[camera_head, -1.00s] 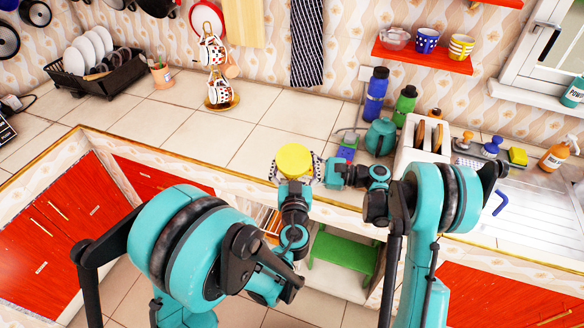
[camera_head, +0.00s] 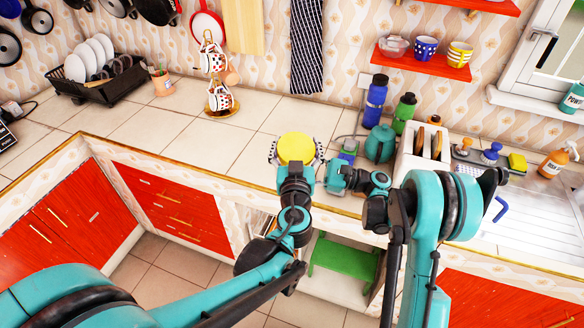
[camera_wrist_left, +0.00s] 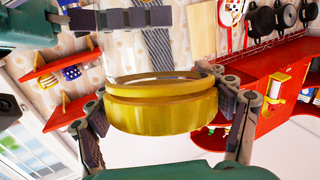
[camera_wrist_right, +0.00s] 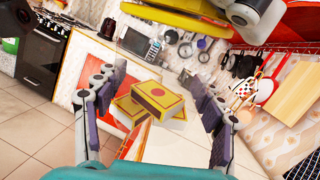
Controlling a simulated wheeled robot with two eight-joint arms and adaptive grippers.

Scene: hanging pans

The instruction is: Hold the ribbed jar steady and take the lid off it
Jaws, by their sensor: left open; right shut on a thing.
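The jar's yellow lid (camera_head: 296,148) shows from above, between the finger pads of my left gripper (camera_head: 296,154). In the left wrist view the lid (camera_wrist_left: 162,112) lies between the two spread fingers, with clear glass of the ribbed jar (camera_wrist_left: 150,62) above it in that turned picture. I cannot tell whether the lid sits tight on the jar. My left gripper is open. My right gripper (camera_wrist_right: 155,108) is shut on the jar's see-through body; its pads stand on either side, below the lid (camera_wrist_right: 178,18). In the head view the jar's body is mostly hidden.
To the right on the counter stand a blue bottle (camera_head: 376,97), a green bottle (camera_head: 404,112), a teal kettle (camera_head: 380,143) and a toaster (camera_head: 424,148). A mug stand (camera_head: 219,97) is farther back. A green stool (camera_head: 342,262) stands below.

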